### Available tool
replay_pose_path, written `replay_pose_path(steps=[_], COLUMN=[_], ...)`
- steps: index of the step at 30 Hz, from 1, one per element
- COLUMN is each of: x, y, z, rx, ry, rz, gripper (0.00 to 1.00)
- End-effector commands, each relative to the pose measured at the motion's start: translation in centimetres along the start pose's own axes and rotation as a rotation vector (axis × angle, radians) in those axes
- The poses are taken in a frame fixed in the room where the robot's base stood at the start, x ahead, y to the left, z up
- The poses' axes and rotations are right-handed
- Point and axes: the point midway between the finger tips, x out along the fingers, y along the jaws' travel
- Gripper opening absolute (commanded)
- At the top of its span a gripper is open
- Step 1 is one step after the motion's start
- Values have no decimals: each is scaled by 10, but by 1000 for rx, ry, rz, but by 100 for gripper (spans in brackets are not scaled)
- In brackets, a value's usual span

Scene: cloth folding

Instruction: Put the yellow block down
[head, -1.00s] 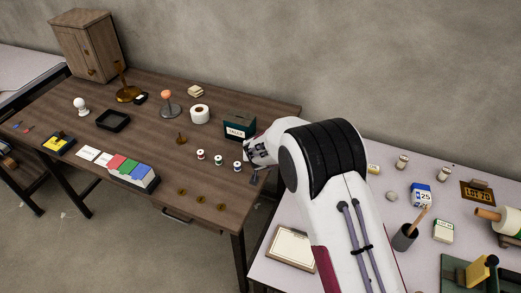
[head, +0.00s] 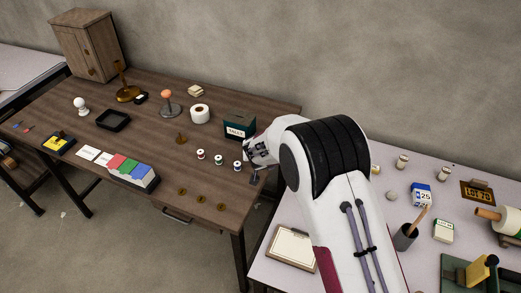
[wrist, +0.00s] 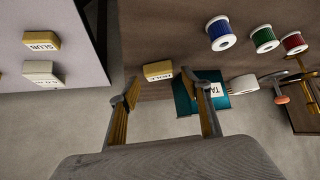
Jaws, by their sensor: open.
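A yellow block (wrist: 158,70) with dark lettering, which seems to read HOLE, shows in the wrist view. It appears to lie on the brown wooden table (wrist: 150,25), near its edge. My gripper (wrist: 158,79) is open, with one finger on each side of the block and a visible gap to each. In the head view my gripper (head: 257,174) is at the right end of the wooden table, and I cannot make out the block there. Another yellow block (wrist: 42,40), marked SLUB, lies on the pale table beside a whitish-topped block (wrist: 43,74).
The teal TALLY box (head: 239,126) stands just behind my gripper. Thread spools (head: 218,160) stand to its left, with brass pieces (head: 201,199) nearer the front edge.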

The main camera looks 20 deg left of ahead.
Motion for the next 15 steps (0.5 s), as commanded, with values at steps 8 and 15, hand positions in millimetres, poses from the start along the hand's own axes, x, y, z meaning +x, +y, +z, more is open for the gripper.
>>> replay_pose_path(steps=[8, 15], x=[-28, -52], y=[-1, 0], z=[-1, 0], rx=[0, 0], ry=[1, 2], rz=[-1, 0], gripper=[48, 48])
